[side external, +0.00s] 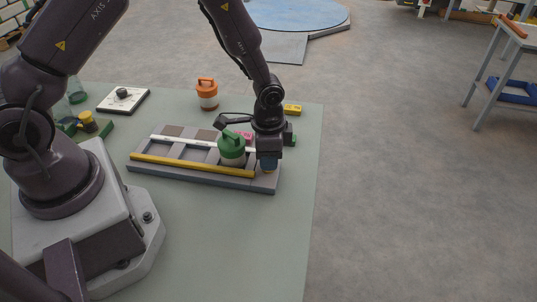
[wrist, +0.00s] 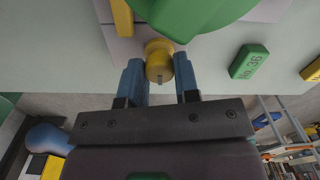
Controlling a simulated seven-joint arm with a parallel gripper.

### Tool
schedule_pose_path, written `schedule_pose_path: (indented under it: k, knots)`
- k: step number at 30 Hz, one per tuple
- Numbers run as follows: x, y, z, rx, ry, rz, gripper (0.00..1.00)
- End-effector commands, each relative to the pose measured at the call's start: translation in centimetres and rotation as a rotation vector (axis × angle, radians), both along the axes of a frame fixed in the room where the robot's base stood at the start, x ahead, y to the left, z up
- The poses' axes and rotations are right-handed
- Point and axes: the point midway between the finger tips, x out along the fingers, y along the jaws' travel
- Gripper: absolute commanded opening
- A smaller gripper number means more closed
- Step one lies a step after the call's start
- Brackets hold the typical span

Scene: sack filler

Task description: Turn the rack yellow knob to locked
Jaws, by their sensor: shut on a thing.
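The grey rack (side external: 262,184) lies on the pale green table, with a yellow bar (side external: 190,166) along its front. A green-lidded jar (side external: 232,147) stands in the rack, close to the left of my gripper (side external: 267,166). My gripper points down at the rack's right end. In the wrist view, the rack's yellow knob (wrist: 159,60) sits between the blue fingers of my gripper (wrist: 160,72), which are shut on it. The green lid (wrist: 195,15) is just beyond the knob. In the side view my fingers mostly hide the knob, and its lock position cannot be read.
An orange-lidded jar (side external: 207,94) stands behind the rack. A white plate with a black knob (side external: 123,100) and another yellow knob (side external: 88,120) are at the left. A yellow block (side external: 292,109) lies behind my gripper. A green block (wrist: 249,62) is nearby. The front table is clear.

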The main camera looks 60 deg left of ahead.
Motion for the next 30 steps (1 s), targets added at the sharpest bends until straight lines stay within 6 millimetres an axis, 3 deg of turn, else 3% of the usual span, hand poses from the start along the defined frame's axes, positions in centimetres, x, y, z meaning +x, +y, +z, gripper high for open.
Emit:
schedule_pose_path:
  k: [21,22,25,30]
  knots:
    - [-0.07,0.01,0.09,0.001,0.002,-0.078,0.06]
    - [-0.07,0.01,0.09,0.001,0.002,-0.078,0.32]
    - [-0.06,0.0,0.08,0.001,0.001,-0.077,0.54]
    - [-0.04,0.0,0.04,0.001,0.001,-0.076,0.55]
